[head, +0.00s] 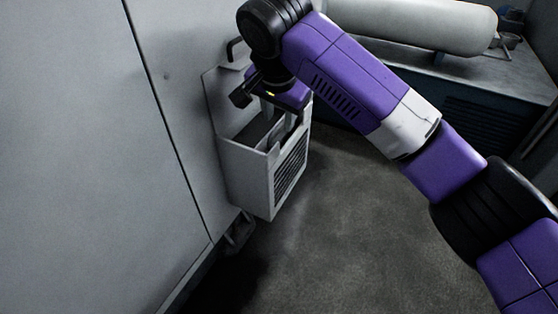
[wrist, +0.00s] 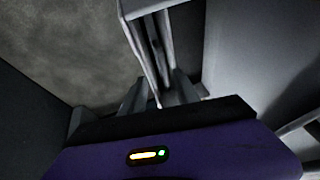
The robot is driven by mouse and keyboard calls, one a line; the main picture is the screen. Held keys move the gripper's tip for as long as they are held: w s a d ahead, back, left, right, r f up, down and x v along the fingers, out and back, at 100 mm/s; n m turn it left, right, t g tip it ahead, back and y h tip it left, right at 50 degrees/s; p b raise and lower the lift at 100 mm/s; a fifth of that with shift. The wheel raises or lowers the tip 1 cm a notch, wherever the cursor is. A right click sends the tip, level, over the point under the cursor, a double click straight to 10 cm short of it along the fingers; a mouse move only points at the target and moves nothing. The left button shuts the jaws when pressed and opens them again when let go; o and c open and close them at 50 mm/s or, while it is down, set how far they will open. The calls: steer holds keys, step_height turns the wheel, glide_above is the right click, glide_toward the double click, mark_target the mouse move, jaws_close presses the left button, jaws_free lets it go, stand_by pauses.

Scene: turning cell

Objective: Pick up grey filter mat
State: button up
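The grey filter mat (head: 262,131) appears as a dark grey sheet standing inside an open-topped light grey holder (head: 246,166) on the cabinet's side. Only a part of it shows above the holder's front wall. My gripper (head: 279,116) points down into the holder's mouth from above. In the wrist view its two fingers (wrist: 158,92) stand apart, with narrow pale and dark upright strips between and beyond them. I cannot tell which strip is the mat or whether a finger touches it. The fingertips are partly hidden and dark.
A large grey cabinet wall (head: 90,150) fills the left, with a dark handle (head: 236,48) above the holder. The holder's front has a slatted grille (head: 290,172). A pale cylinder (head: 420,22) lies on a bench at the back right. The floor (head: 350,230) is clear.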

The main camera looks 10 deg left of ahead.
mark_target(277, 128)
steer(key=x, duration=0.5)
steer(key=shift+w+a+p, duration=0.25)
steer(key=shift+a+p, duration=0.05)
steer(key=shift+p, duration=0.1)
jaws_close()
steer(key=shift+r, duration=0.1)
stand_by(0.9)
